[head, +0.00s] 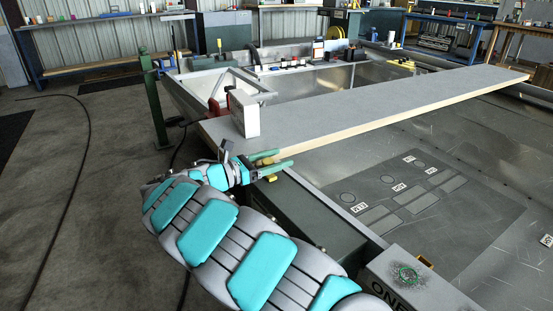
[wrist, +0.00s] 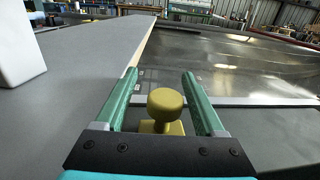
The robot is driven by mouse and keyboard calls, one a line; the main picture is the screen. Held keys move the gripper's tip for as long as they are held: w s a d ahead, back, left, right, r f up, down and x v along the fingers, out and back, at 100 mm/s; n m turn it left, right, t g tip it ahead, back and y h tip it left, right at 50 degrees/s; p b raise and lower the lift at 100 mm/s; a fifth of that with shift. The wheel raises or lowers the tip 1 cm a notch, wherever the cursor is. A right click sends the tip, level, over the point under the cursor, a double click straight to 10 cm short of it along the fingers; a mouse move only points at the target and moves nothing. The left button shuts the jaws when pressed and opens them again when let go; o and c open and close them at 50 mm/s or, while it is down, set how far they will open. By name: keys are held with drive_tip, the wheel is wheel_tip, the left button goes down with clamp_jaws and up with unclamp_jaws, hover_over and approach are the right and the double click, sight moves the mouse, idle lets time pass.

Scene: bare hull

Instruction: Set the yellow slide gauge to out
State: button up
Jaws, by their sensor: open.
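A yellow round knob (wrist: 166,103) on a small yellow base shows in the wrist view. I take it to be the slide gauge's knob. It appears between the two green fingers of my gripper (wrist: 160,78), with a gap on each side. In the head view, my gripper (head: 279,162) is open at the near edge of the grey plank. A small yellow part (head: 271,179) shows just below the fingers there. The gauge's track and any markings on it cannot be made out.
A white box (head: 244,113) stands on the long grey plank (head: 350,101), left of my gripper. A dark green box (head: 311,220) lies below and right of my gripper. The metal floor panel (head: 410,200) carries small labels. A grey block (head: 413,281) stands at lower right.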

drive_tip(key=v, duration=0.7)
drive_tip(key=shift+s+a, duration=0.2)
drive_tip(key=shift+a, duration=0.15)
